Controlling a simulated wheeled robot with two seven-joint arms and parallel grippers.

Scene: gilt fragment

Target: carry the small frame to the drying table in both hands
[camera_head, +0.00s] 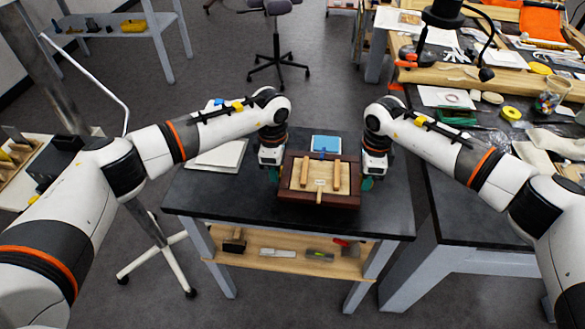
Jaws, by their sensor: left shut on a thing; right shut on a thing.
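The small frame (319,199) is a dark red-brown rectangle with a pale wooden panel and light wooden bars inside it. It is at the dark-topped table (215,199) in the middle of the view; I cannot tell whether it touches the top. My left gripper (273,172) is shut on the frame's left side. My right gripper (368,182) is shut on its right side. The fingertips are mostly hidden. I cannot tell which table is the drying table.
A blue item (326,143) lies behind the frame, and a white sheet (220,154) lies to its left. The table's lower shelf (230,256) holds several tools. A cluttered workbench (450,182) stands close on the right. A wheeled stool (277,45) stands behind on open floor.

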